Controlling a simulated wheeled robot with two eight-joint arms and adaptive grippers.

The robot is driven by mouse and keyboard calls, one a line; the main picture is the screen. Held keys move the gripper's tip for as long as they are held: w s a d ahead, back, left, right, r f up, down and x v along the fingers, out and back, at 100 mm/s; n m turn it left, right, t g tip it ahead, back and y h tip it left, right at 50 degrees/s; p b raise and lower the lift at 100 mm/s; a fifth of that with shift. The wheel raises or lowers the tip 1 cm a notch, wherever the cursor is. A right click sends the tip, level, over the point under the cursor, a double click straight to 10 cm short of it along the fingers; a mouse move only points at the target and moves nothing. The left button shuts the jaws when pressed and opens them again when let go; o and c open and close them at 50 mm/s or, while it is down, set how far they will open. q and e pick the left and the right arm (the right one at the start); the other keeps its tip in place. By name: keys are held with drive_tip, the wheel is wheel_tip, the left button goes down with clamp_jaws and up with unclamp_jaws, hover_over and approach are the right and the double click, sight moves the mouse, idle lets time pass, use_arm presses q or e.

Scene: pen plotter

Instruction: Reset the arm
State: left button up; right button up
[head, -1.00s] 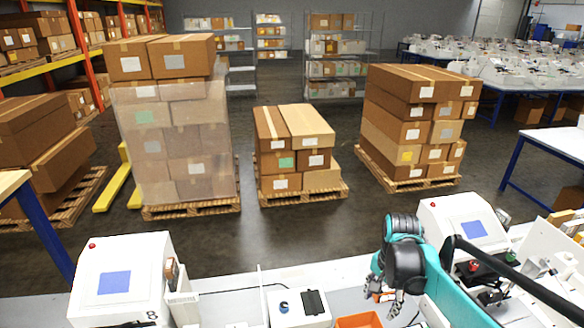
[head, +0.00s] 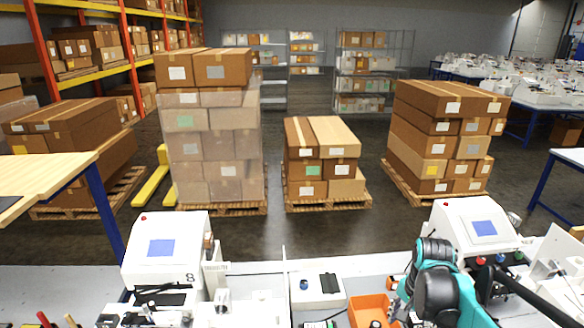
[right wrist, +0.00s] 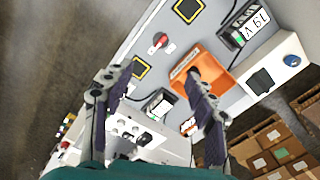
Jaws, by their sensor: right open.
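My right arm, teal and black, reaches in from the lower right of the head view. Its gripper (head: 399,306) is low over the white bench, beside an orange bin (head: 358,303). In the right wrist view the two dark fingers of this gripper (right wrist: 158,78) are spread wide with nothing between them. One fingertip overlaps the orange bin (right wrist: 222,72) in that view; I cannot tell whether it touches. My left arm and gripper are not in view.
White machines with blue screens stand on the bench at left (head: 168,245) and right (head: 482,225). A small white box (head: 320,289) with a blue knob sits between them. Stacked cartons on pallets (head: 325,160) stand on the floor behind.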

use_arm(q)
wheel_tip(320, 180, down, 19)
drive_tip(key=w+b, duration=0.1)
drive_tip(key=b, duration=1.7)
use_arm(e)
drive_tip(key=s+a+f+n+t, duration=0.3)
drive_tip(key=s+a+f+n, duration=0.1)
drive_tip(key=f, duration=0.4)
drive_tip(key=s+a+f+n+t, duration=0.3)
drive_tip(key=s+a+f+n, duration=0.2)
drive_tip(key=f, duration=0.4)
drive_tip(key=a+n, duration=0.1)
drive_tip(key=n, duration=0.1)
drive_tip(key=shift+s+n+t, duration=0.25)
drive_tip(key=shift+n+t, duration=0.05)
drive_tip(key=shift+t, duration=0.1)
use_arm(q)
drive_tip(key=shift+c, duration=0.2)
use_arm(e)
drive_tip(key=shift+f, duration=0.1)
drive_tip(key=shift+c, duration=0.2)
